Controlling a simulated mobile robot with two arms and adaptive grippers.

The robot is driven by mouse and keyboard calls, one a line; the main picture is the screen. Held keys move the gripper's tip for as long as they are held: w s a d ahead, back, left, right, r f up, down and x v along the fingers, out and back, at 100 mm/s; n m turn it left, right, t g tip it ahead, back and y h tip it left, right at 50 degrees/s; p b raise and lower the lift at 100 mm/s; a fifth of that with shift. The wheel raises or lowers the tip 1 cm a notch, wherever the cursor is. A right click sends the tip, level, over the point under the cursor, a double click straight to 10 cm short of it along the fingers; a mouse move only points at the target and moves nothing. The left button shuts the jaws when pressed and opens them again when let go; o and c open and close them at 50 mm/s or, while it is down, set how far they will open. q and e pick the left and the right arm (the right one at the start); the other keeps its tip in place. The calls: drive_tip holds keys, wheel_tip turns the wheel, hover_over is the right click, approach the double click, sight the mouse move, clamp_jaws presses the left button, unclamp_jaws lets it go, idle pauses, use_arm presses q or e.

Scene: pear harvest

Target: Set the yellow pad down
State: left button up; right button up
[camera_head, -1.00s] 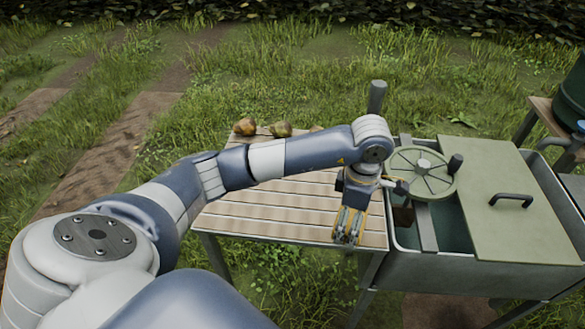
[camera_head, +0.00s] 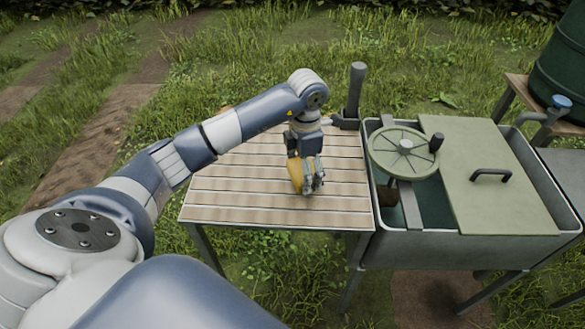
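The yellow pad (camera_head: 295,172) is at my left gripper (camera_head: 312,188), over the middle right of the slatted wooden table (camera_head: 240,200). The gripper points down, and its fingers appear closed on the pad, which shows mostly on their left side. The pad hangs steeply tilted. Its lower end is close to the table top; I cannot tell whether it touches. The fingers partly hide the pad. My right gripper is not in view.
A metal tub (camera_head: 450,247) with a handwheel (camera_head: 404,152) and a green lid (camera_head: 487,190) stands right of the table. A dark upright lever (camera_head: 354,92) rises at the table's back right corner. A dark green barrel (camera_head: 560,65) is far right. The table's front left is clear.

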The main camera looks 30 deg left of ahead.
sight(293, 162)
use_arm(q)
drive_tip(key=a, duration=0.3)
drive_tip(key=shift+w+a+f, duration=0.15)
drive_tip(key=shift+a, duration=0.05)
wheel_tip(293, 162, down, 3)
drive_tip(key=shift+f+p, duration=0.2)
drive_tip(key=shift+p, duration=0.6)
drive_tip(key=shift+f, duration=0.1)
drive_tip(key=shift+f, duration=0.15)
drive_tip(key=o, duration=0.9)
drive_tip(key=shift+o, duration=0.2)
